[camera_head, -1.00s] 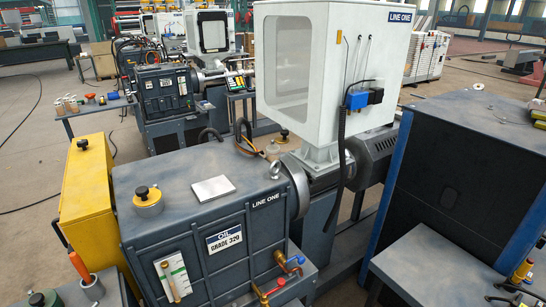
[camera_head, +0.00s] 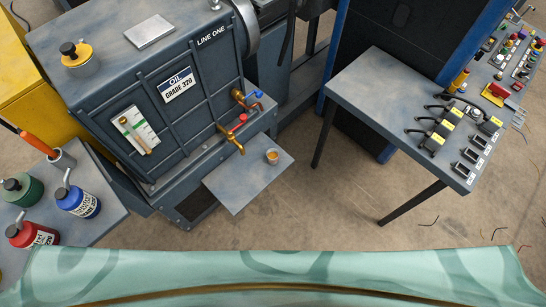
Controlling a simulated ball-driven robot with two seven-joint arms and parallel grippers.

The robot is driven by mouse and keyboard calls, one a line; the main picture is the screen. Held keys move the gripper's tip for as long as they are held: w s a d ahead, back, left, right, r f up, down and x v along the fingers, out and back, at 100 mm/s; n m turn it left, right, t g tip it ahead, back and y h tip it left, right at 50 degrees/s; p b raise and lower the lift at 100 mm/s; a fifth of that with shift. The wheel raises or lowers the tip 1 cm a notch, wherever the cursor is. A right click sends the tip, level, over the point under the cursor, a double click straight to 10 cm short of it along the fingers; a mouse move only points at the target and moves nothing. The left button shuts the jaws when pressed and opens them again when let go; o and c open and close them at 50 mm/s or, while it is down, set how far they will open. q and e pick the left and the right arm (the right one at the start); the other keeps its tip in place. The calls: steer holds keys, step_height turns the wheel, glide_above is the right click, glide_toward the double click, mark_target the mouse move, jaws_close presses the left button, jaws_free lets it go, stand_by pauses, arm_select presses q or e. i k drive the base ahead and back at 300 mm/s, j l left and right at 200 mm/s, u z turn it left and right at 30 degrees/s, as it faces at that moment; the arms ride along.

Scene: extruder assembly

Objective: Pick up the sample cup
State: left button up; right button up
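The sample cup (camera_head: 272,157) is a small cup with amber-brown contents or interior. It stands upright on a small grey shelf (camera_head: 235,185) at the foot of the oil-labelled machine (camera_head: 150,90). Neither of my grippers shows in the head view.
A bench at left holds green (camera_head: 20,188), blue (camera_head: 78,201) and red (camera_head: 30,235) bottles. A grey table (camera_head: 375,85) with connectors and switches stands at right. Open floor (camera_head: 310,215) lies right of the shelf. A pale green curved surface crosses the bottom.

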mark_target(272, 155)
steer(key=i+l+u, duration=0.15)
steer(key=l+u, duration=0.3)
steer(key=l, duration=0.2)
steer(key=l+u, duration=0.45)
steer(key=l, duration=0.25)
steer(key=i, duration=0.05)
